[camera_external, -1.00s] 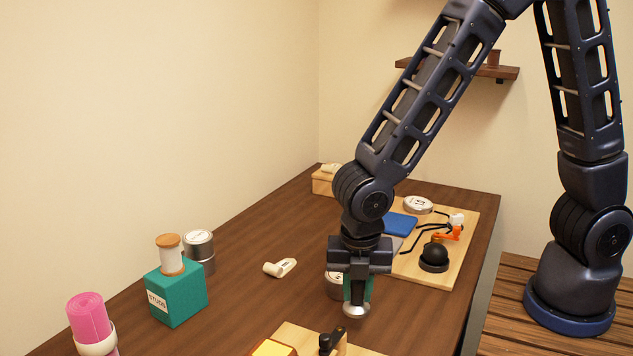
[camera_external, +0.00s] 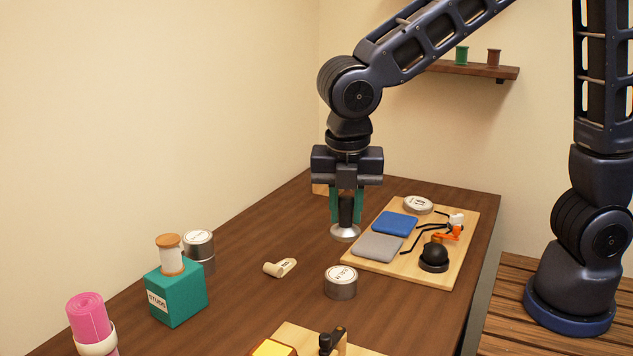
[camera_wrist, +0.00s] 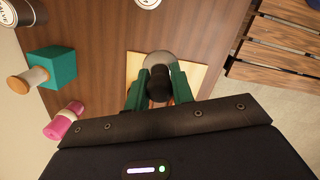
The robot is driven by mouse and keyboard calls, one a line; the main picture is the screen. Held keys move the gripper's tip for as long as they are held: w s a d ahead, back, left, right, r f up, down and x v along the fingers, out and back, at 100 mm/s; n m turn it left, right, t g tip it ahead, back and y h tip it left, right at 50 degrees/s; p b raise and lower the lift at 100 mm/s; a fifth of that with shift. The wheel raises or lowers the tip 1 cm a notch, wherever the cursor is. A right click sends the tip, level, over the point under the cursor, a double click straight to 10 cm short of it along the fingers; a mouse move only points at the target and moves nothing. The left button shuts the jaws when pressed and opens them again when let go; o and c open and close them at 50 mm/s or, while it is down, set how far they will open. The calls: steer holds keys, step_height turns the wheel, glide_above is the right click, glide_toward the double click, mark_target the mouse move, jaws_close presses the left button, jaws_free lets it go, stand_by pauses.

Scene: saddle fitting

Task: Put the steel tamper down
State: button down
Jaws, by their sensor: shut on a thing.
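My gripper (camera_external: 346,205) is shut on the steel tamper (camera_external: 345,232), with its teal fingers on either side of the black handle. The tamper hangs upright, its round steel base down. It appears to be held above the table, though the exact height is hard to tell. In the wrist view the tamper (camera_wrist: 158,65) sits between the fingers, handle towards the camera, hiding part of a pale board. In the external view it lies just left of the large wooden board's back-left edge.
The wooden board (camera_external: 449,272) holds blue and grey pads, a black-knobbed tool, an orange-handled item and a tin. A teal box (camera_external: 177,294) is at left. The dark table (camera_external: 265,235) is clear between.

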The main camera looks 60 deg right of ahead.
steer(key=w+a, duration=0.5)
steer(key=w, duration=0.4)
steer(key=w+a, duration=0.4)
steer(key=w, duration=0.6)
step_height(320, 180, down, 20)
steer(key=shift+w+a+f, duration=0.1)
steer(key=shift+f, duration=0.1)
steer(key=c, duration=1.2)
jaws_free()
